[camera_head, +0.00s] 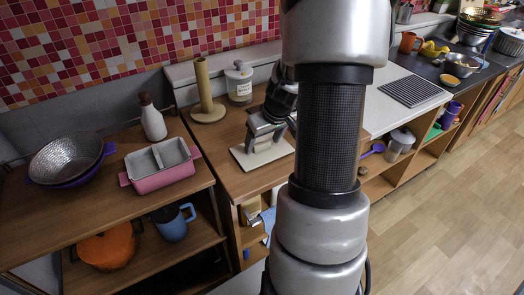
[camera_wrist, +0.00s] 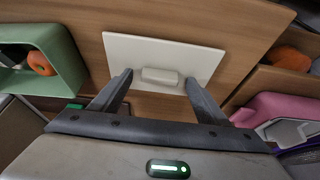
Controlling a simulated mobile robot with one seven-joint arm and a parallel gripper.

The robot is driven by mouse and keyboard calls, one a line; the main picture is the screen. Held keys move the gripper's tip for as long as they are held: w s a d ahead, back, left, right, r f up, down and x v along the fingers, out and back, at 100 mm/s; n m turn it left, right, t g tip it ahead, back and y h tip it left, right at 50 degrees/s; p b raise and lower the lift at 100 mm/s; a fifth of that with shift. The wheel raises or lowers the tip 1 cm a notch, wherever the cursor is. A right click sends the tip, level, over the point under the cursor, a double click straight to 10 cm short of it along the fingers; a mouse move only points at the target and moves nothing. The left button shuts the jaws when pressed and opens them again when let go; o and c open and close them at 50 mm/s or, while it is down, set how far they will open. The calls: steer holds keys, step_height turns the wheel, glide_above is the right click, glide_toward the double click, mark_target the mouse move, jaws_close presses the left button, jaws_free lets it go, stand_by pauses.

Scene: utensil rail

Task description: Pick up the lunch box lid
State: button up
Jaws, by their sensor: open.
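The lunch box lid appears to be the flat cream rectangular plate (camera_head: 248,163) on the wooden counter in the head view. In the wrist view the lid (camera_wrist: 165,49) lies flat, with a small raised block handle (camera_wrist: 160,75) near its lower edge. My gripper (camera_head: 267,140) is over the lid, pointing down, and hides part of it in the head view. In the wrist view my gripper (camera_wrist: 158,79) is open, with one finger on each side of the handle. Nothing is held. Whether the fingertips touch the lid cannot be told.
A pink two-compartment box (camera_head: 164,182) stands on the counter to the left. A wooden paper-towel holder (camera_head: 205,90) and a glass jar (camera_head: 239,84) stand behind the lid. A white bottle (camera_head: 152,121) and metal bowl (camera_head: 66,158) are further left.

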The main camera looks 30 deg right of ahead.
steer(key=c, duration=1.1)
